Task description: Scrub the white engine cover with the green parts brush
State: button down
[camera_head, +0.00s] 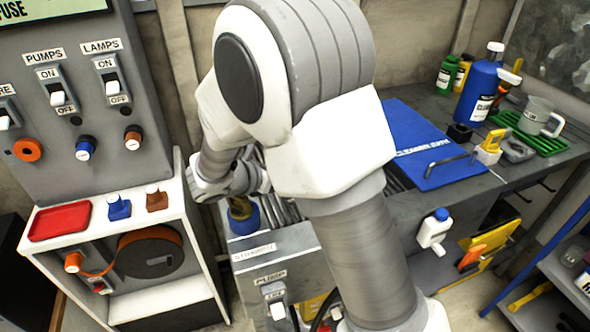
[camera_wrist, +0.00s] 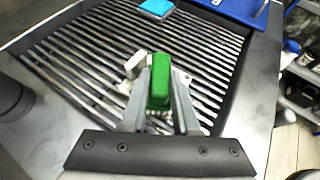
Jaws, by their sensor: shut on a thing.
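In the wrist view my gripper (camera_wrist: 160,88) is shut on the green parts brush (camera_wrist: 160,78), whose green body stands between the two fingers. It is over the slatted metal grate. A small whitish piece (camera_wrist: 134,66) shows just left of the brush. It may be part of the white engine cover, but the brush and fingers hide most of that spot. I cannot tell whether the brush touches it. In the head view my arm hides the brush and the cover.
The slatted grate (camera_wrist: 75,45) has a blue sponge-like block (camera_wrist: 157,8) at its far edge. A blue cloth (camera_head: 425,135) lies on the bench right of my arm. A blue bottle (camera_head: 478,92) and a grey mug (camera_head: 537,112) stand farther right. A switch panel (camera_head: 95,140) rises at left.

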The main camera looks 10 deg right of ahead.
jog(key=shift+d+f, duration=0.4)
jog(key=shift+d, duration=0.3)
jog(key=shift+w+d+r, duration=0.15)
jog(key=shift+w+d, duration=0.05)
jog(key=shift+d, duration=0.5)
jog(key=shift+w+d+r, duration=0.1)
jog(key=shift+w+d, duration=0.05)
jog(key=shift+d, duration=0.55)
jog(key=shift+w+d+r, duration=0.15)
jog(key=shift+w+d, duration=0.05)
jog(key=shift+d, duration=0.5)
notch_tip(320, 180, up, 6)
jog(key=p, duration=0.4)
jog(key=shift+r+p, duration=0.2)
jog(key=shift+p, duration=0.15)
notch_tip(320, 180, up, 3)
jog(key=shift+f+p, duration=0.15)
jog(key=shift+p, duration=0.95)
jog(key=shift+f, duration=0.15)
